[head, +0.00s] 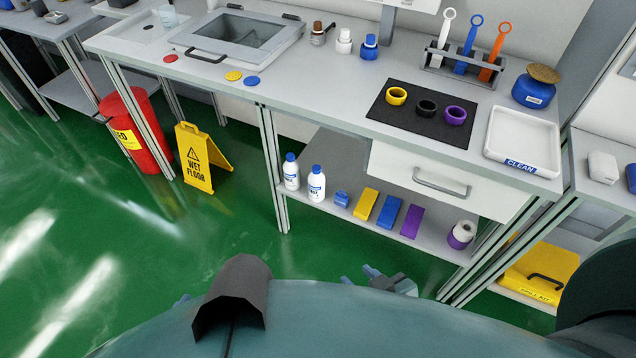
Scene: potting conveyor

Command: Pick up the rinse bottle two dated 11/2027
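Two white bottles with blue caps stand upright on the lower shelf under the bench, a left one (291,174) and a right one (316,186). Their labels are too small to read, so I cannot tell which is rinse bottle two or which bears 11/2027. My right gripper (357,275) is low in the view, in front of the shelf and apart from both bottles. Its fingertips look apart with nothing between them. Only a small piece of my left gripper (182,299) shows at the lower left; its fingers are mostly hidden.
Right of the bottles on the shelf (345,217) are a small blue jar (341,199), yellow (366,203), blue (389,211) and purple (412,221) blocks, and a roll (462,233). A drawer (425,178) overhangs the shelf. A wet floor sign (198,160) stands left; green floor is clear.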

